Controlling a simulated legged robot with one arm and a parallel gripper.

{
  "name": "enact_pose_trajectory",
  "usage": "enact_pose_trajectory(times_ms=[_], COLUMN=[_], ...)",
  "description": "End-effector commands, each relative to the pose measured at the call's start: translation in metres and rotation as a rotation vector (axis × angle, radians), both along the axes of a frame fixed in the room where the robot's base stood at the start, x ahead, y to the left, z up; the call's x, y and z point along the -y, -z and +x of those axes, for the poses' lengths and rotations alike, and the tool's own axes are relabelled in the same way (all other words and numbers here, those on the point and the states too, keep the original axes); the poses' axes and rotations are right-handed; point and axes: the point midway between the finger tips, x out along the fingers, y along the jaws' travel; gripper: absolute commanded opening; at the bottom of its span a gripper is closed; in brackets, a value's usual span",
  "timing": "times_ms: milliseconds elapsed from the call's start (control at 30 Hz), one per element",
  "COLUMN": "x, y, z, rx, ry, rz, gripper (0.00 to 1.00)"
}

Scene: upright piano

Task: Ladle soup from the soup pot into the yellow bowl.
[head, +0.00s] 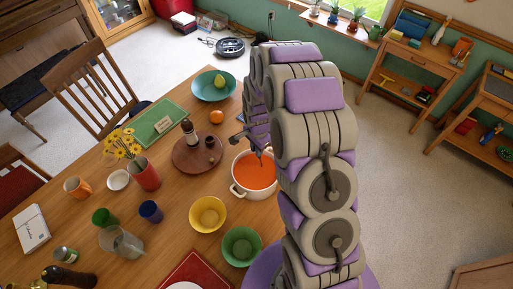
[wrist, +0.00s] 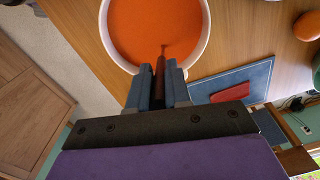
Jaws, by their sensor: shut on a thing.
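The white soup pot (head: 236,187), full of orange soup (head: 254,172), stands on the wooden table. The yellow bowl (head: 207,212) is to its lower left and looks empty. My gripper (wrist: 158,76) is shut on a thin dark reddish handle (wrist: 160,64), which looks like the ladle's. In the wrist view the handle points to the soup near the pot's rim (wrist: 205,30). The ladle's scoop is not visible, so I cannot tell how deep it is or whether it holds soup. In the head view my arm hides much of the gripper, above the pot's far side.
A green bowl (head: 241,246) sits in front of the pot, right of the yellow bowl. A round brown tray (head: 181,160) with a bottle and small pot is behind left. A blue cup (head: 150,211) and glass pitcher (head: 121,243) stand left of the yellow bowl.

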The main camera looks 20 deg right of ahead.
Motion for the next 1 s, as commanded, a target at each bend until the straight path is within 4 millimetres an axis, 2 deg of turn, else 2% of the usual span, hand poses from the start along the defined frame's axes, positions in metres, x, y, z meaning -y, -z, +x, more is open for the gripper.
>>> enact_pose_trajectory(times_ms=[467,1000], x=[0.0,0.0], y=[-0.001,-0.034], z=[0.0,0.001], rx=[0.0,0.004], ry=[0.0,0.0], rz=[0.0,-0.001], gripper=[0.0,0.0])
